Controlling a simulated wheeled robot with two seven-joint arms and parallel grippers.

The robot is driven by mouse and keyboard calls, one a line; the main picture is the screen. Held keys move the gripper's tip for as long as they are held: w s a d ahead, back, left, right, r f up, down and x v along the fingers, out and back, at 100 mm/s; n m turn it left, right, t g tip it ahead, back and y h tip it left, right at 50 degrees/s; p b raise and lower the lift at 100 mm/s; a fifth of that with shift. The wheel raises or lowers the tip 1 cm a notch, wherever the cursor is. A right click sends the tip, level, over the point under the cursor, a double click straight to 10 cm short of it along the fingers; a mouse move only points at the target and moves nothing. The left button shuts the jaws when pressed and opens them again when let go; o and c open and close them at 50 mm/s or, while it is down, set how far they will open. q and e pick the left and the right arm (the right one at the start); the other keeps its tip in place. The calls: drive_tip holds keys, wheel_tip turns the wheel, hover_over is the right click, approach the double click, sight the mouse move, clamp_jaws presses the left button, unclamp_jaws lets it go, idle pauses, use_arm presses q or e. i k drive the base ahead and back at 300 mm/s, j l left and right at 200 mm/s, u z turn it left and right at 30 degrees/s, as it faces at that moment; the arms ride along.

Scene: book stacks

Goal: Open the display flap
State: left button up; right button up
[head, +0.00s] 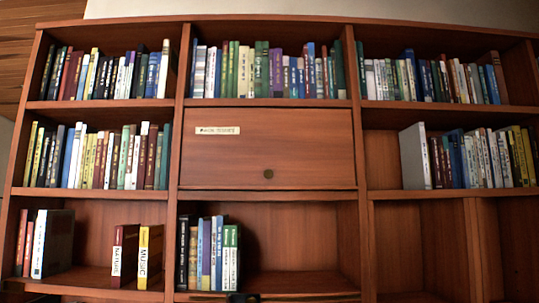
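The display flap (268,148) is a flat reddish-brown wooden panel in the middle column of the bookcase, in the middle row. It looks shut, flush with the frame around it. A pale label strip (217,130) with dark lettering is on its upper left. A small round dark knob (268,174) sits near the middle of its lower edge. What is behind the flap is hidden. I see no clear gripper in the head view, and nothing touches the flap.
A small dark shape at the bottom edge is unclear.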

sight(238, 149)
drive_tip(key=i+j+z, duration=0.1)
drive_tip(key=j, duration=0.2)
drive_tip(key=i+j, duration=0.2)
drive_tip(key=j, duration=0.15)
drive_tip(key=i+j+z, duration=0.15)
drive_tip(key=j, duration=0.15)
drive_tip(key=i+j+z, duration=0.1)
drive_tip(key=j, duration=0.2)
